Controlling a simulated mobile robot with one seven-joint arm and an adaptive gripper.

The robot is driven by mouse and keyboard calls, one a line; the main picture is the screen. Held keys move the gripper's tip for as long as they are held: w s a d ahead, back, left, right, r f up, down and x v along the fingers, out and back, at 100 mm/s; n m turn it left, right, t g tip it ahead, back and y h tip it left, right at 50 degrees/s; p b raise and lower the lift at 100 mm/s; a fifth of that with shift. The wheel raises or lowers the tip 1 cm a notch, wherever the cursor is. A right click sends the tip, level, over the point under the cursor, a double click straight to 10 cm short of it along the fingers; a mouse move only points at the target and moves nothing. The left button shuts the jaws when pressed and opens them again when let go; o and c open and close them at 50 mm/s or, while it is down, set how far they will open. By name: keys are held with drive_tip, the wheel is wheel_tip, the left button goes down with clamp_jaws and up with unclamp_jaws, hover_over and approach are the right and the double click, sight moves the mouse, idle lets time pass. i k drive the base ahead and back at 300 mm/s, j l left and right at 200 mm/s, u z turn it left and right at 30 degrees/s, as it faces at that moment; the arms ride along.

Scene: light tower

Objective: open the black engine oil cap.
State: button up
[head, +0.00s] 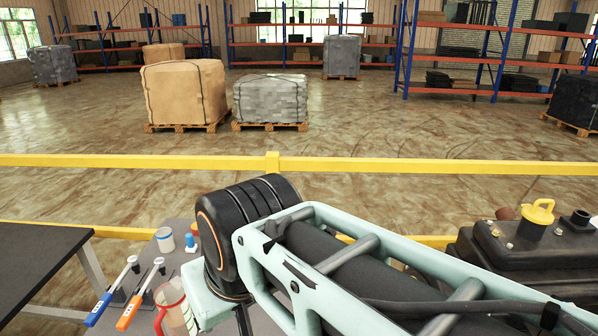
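A black engine block (515,255) stands at the right, partly hidden by my pale green arm link, which crosses the lower middle of the head view. A small black cap-like fitting (579,219) stands upright on its top near the right edge. I cannot tell for sure that it is the oil cap, or whether it is loose. A yellow cap with a loop handle (538,212) sits just left of it. My gripper is not in view.
A grey table (170,262) holds two levers with blue and orange grips (128,318), a red-handled clear jug (178,302) and small containers. A black-topped table (35,262) stands at left. Yellow rails (120,160) cross behind; pallets and racks stand beyond open floor.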

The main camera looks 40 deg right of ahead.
sight(536, 214)
drive_tip(key=z, duration=2.55)
